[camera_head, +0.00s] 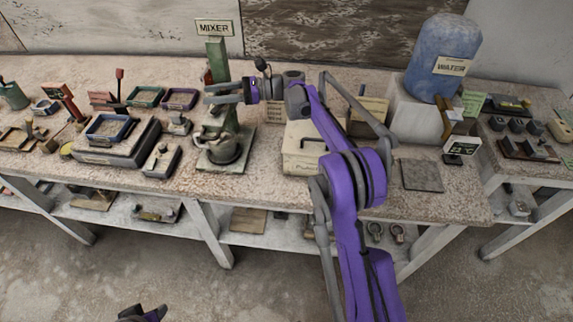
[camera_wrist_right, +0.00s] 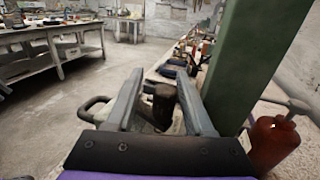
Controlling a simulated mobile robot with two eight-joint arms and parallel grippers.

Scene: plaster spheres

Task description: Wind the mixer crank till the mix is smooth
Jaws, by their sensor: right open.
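The mixer (camera_head: 216,62) is a green column on a base under a MIXER sign, with a metal bowl (camera_head: 223,151) low in front. My right gripper (camera_head: 212,93) is at the column, its fingers pointing left above the bowl. In the right wrist view its two fingers (camera_wrist_right: 160,84) are apart, and a dark knob (camera_wrist_right: 163,98), seemingly the crank's grip, shows between them; I cannot tell whether either finger touches it. The green column (camera_wrist_right: 252,60) stands close at right. The mix inside the bowl cannot be made out. Part of my left gripper (camera_head: 142,313) shows at the bottom edge.
A red bottle (camera_wrist_right: 274,142) stands beside the column. A cream box (camera_head: 303,150) stands right of the mixer, under my right arm. A blue water tank (camera_head: 440,62) stands at right, and a grey plate (camera_head: 421,175) lies at front right.

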